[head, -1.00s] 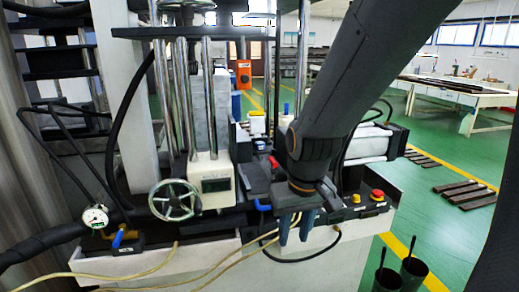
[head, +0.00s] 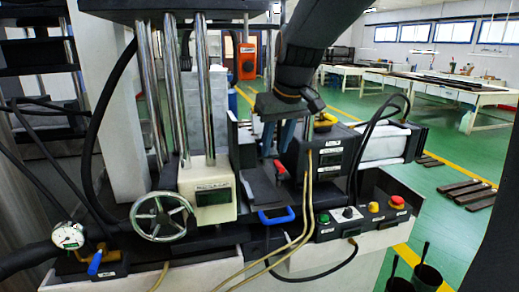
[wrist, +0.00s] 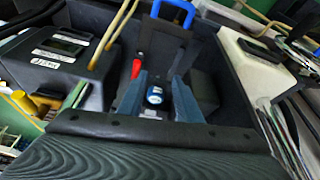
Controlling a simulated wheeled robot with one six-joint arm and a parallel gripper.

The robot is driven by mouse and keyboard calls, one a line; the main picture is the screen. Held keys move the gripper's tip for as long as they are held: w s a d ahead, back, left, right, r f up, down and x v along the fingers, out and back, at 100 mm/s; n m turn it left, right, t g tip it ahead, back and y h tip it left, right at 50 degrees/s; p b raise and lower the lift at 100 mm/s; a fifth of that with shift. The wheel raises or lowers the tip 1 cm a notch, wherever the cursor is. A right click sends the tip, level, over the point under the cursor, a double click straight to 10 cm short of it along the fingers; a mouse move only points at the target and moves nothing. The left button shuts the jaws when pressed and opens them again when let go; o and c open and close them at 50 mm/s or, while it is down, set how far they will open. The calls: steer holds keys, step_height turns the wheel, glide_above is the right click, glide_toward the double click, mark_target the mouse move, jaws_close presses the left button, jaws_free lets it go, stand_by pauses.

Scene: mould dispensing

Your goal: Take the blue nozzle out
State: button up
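The blue nozzle (wrist: 154,96) shows in the wrist view as a small blue round piece with a pale marking, low in the dark bay of the machine. It lies between the two blue-grey fingers of my gripper (wrist: 158,100), with gaps on both sides, so the fingers are open around or above it. I cannot tell the exact height gap. In the head view my gripper (head: 278,138) points down into the dark bay behind the red lever. The nozzle is hidden there.
A red lever (head: 283,168) and a blue handle (head: 276,215) sit at the front of the bay. A black box (head: 328,150) stands right, a white display unit (head: 209,191) left. Yellow hoses (head: 306,215) hang in front. Buttons (head: 373,207) line the right panel.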

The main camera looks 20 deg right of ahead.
steer(key=w, duration=0.2)
steer(key=w+p, duration=0.1)
steer(key=w, duration=0.2)
steer(key=shift+w+a, duration=0.3)
steer(key=shift+a, duration=0.05)
steer(key=shift+w+f+p, duration=0.2)
steer(key=shift+w+p, duration=0.05)
steer(key=shift+p, duration=0.15)
steer(key=shift+w+f, duration=0.15)
steer(key=shift+f, duration=0.2)
steer(key=c, duration=0.7)
steer(key=shift+r, duration=0.15)
